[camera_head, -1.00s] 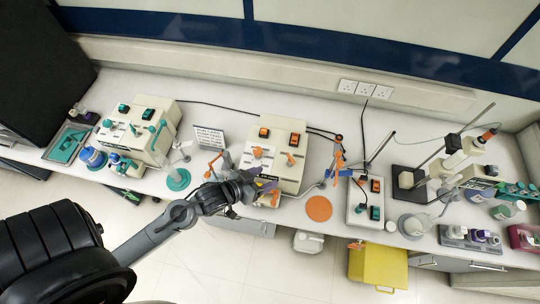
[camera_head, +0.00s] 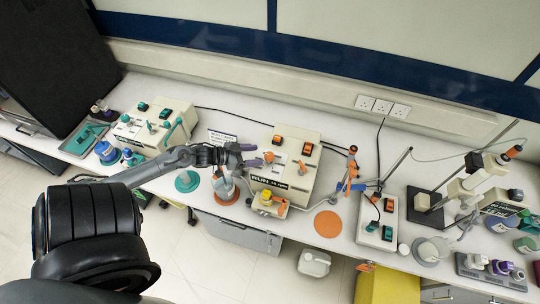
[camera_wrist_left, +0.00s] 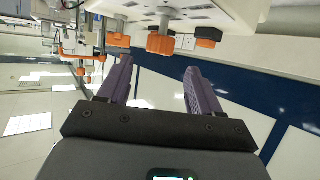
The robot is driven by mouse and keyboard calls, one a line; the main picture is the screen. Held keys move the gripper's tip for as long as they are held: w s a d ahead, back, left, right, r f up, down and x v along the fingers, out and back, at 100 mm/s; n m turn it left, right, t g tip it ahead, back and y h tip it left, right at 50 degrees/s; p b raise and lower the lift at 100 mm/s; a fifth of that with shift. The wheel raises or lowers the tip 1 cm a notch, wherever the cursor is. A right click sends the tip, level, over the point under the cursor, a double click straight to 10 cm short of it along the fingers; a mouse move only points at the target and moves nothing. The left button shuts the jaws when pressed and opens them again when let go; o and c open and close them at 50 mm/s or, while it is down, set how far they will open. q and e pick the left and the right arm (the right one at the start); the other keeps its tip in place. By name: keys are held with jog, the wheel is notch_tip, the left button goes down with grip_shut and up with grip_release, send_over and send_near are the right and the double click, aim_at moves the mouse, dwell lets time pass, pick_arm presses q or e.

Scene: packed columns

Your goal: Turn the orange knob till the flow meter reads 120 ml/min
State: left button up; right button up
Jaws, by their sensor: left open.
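A cream box (camera_head: 315,145) with a dark label on its front stands mid-bench. Its top carries an orange knob (camera_head: 269,157) and a second orange knob (camera_head: 302,167). My left gripper (camera_head: 256,155) is open, its purple fingers beside the box's left part, close to the first knob. In the left wrist view an orange knob (camera_wrist_left: 160,43) lies just beyond the gap between my open fingers (camera_wrist_left: 158,67). I cannot tell whether the fingers touch it. No flow reading is legible. My right gripper is not in view.
A similar box with teal knobs (camera_head: 155,120) stands to the left. An orange-jointed stand (camera_head: 350,168) and an orange disc (camera_head: 328,224) are right of the cream box. A yellow bin (camera_head: 382,286) stands below the bench.

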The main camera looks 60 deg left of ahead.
aim_at(269, 155)
pick_arm(q)
jog(key=shift+x, duration=3.5)
jog(key=shift+d, duration=0.1)
jog(key=c, duration=1)
jog(key=shift+o, duration=0.2)
jog(key=shift+f+m+g+h+b, duration=0.2)
jog(key=shift+m+g+h+b, duration=0.2)
jog(key=shift+m+h+b, duration=0.65)
jog(key=m+g+h+b, duration=0.3)
jog(key=m+h+b, duration=0.2)
jog(key=b, duration=0.3)
jog(key=shift+f+b, duration=0.15)
jog(key=shift+b, duration=0.15)
jog(key=m+g+h+b, duration=0.2)
jog(key=m+g+b, duration=0.1)
jog(key=b, duration=0.9)
jog(key=shift+b, duration=0.35)
jog(key=shift+r+m+g+h+b, duration=0.3)
jog(key=shift+m+g+h+b, duration=0.1)
jog(key=shift+b, duration=0.9)
